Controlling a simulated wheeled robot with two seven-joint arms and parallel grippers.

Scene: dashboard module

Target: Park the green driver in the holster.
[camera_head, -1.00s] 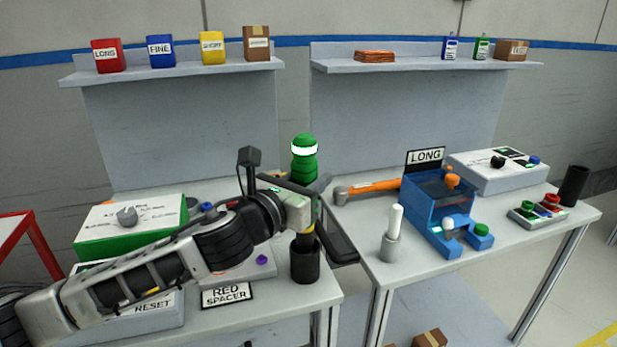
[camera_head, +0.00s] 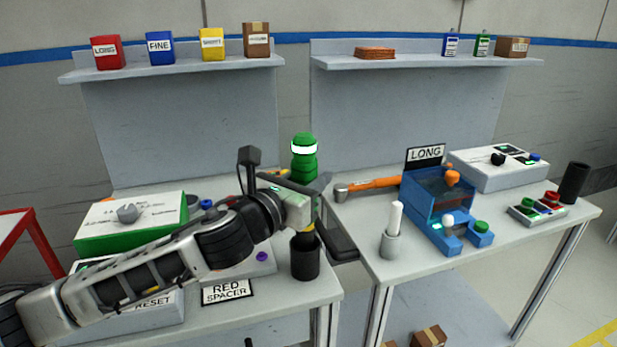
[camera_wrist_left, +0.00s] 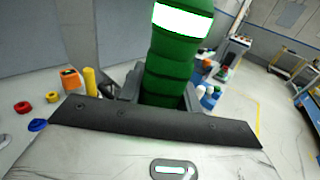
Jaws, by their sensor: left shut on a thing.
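The green driver (camera_head: 304,160) stands upright with its white-banded handle above my left gripper (camera_head: 312,200). My left gripper is shut on the driver's handle, which also fills the middle of the left wrist view (camera_wrist_left: 175,70). Below the gripper, the driver's lower part goes down to the mouth of a black cylindrical holster (camera_head: 305,260) at the front right of the left table. The tip is hidden, and how deep it sits in the holster I cannot tell. My right gripper does not show.
A RED SPACER sign (camera_head: 228,291) stands left of the holster. A green-sided box (camera_head: 125,222) is further left. On the right table are a white stick in a grey holder (camera_head: 391,240), an orange-handled tool (camera_head: 370,187), a blue fixture (camera_head: 430,215) and another black cylinder (camera_head: 573,183).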

